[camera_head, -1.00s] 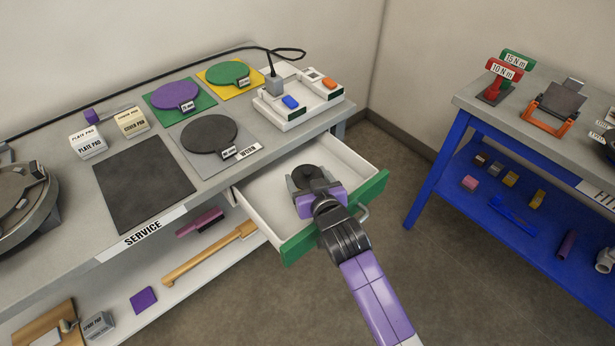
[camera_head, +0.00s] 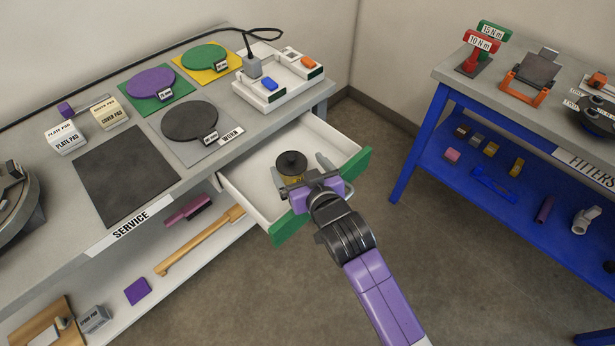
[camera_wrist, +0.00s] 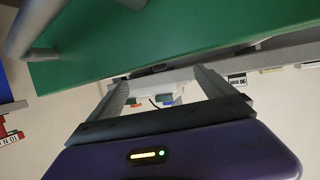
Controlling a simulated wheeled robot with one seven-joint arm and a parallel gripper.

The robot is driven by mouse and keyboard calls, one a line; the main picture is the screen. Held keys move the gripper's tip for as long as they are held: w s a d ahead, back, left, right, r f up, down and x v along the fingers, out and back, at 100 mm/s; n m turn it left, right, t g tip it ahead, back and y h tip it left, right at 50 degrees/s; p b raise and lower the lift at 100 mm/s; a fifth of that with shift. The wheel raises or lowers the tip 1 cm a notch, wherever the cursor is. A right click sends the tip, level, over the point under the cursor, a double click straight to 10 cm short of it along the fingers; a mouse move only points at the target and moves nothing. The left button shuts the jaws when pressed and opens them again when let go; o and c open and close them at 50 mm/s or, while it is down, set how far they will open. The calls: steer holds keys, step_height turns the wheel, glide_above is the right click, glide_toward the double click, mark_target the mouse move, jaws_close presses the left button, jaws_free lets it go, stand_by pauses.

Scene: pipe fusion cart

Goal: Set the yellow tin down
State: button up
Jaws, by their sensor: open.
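The tin cannot be made out there.
The drawer's green front (camera_head: 357,169) is close to my gripper and fills much of the wrist view. The service bench (camera_head: 215,172) above holds round pads and a white control box (camera_head: 283,90). A blue table (camera_head: 424,137) stands to the right, with bare floor between.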

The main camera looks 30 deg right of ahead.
steer(key=v, duration=0.5)
steer(key=shift+s, duration=0.2)
steer(key=shift+s+r, duration=0.25)
steer(key=shift+w+a+r, duration=0.1)
steer(key=shift+r, duration=0.05)
steer(key=s+r, duration=0.2)
steer(key=s, duration=1.4)
steer(key=s+d+r+n+y, duration=0.1)
steer(key=s+r, duration=0.1)
steer(key=s, duration=1.5)
steer(key=shift+s+r+t, duration=0.3)
steer(key=shift+r+t, duration=0.05)
steer(key=shift+t, duration=0.05)
